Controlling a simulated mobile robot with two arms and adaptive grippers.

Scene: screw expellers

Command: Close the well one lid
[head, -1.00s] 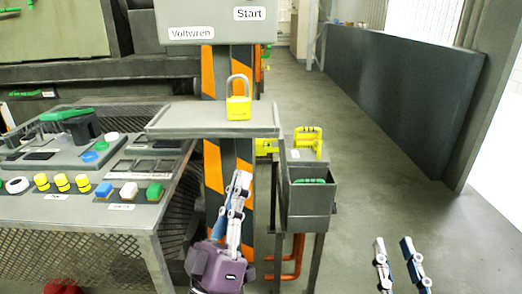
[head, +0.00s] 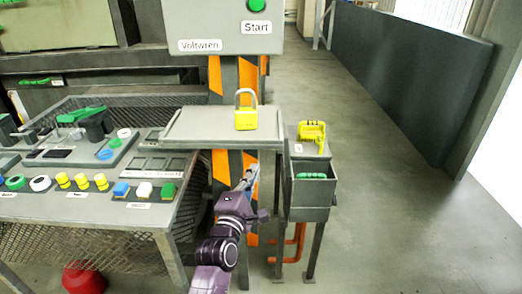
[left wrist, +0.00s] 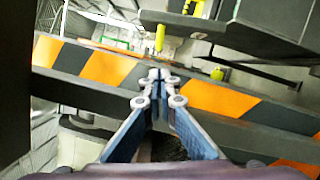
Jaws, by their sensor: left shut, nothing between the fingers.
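No lid marked well one can be made out in either view. My left gripper (head: 250,178) is in front of the orange-and-black striped post, below the grey shelf and left of the grey bin. In the left wrist view its two fingers (left wrist: 157,76) meet at the tips, shut and empty, with the striped surface behind them. My right gripper is out of view.
A yellow padlock (head: 246,118) stands on the grey shelf (head: 190,137). A grey bin (head: 311,206) holds a green item; a yellow device (head: 312,136) sits behind it. The left bench (head: 95,212) carries buttons and a tool tray. Floor at right is clear.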

